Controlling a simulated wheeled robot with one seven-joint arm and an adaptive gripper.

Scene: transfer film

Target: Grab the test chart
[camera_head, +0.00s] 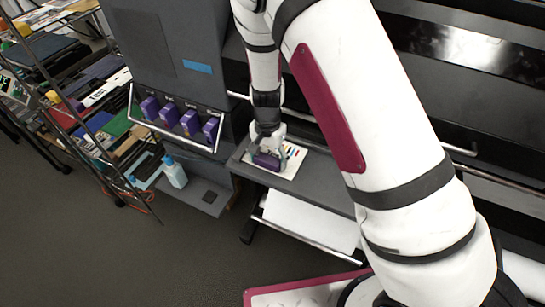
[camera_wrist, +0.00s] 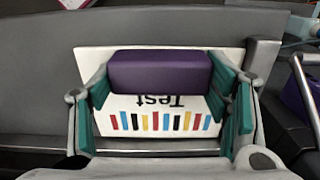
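The test chart (camera_head: 292,165) is a white card with the word "Test" and a row of coloured bars. It lies flat on the dark grey shelf of the printer. In the wrist view the chart (camera_wrist: 90,65) shows its bars toward me and its text upside down. A purple block (camera_wrist: 160,72) lies on the chart and hides part of it; it also shows in the head view (camera_head: 267,161). My gripper (camera_wrist: 162,85) is over the chart with its green-padded fingers spread wide, one at each end of the block. Whether the pads touch the block is not clear.
Purple cartridges (camera_head: 190,122) sit in a rack at the left of the printer. A cluttered wire shelf (camera_head: 90,100) is at far left. A rail (camera_head: 300,242) with white paper runs below the shelf. The floor (camera_head: 120,255) at lower left is clear.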

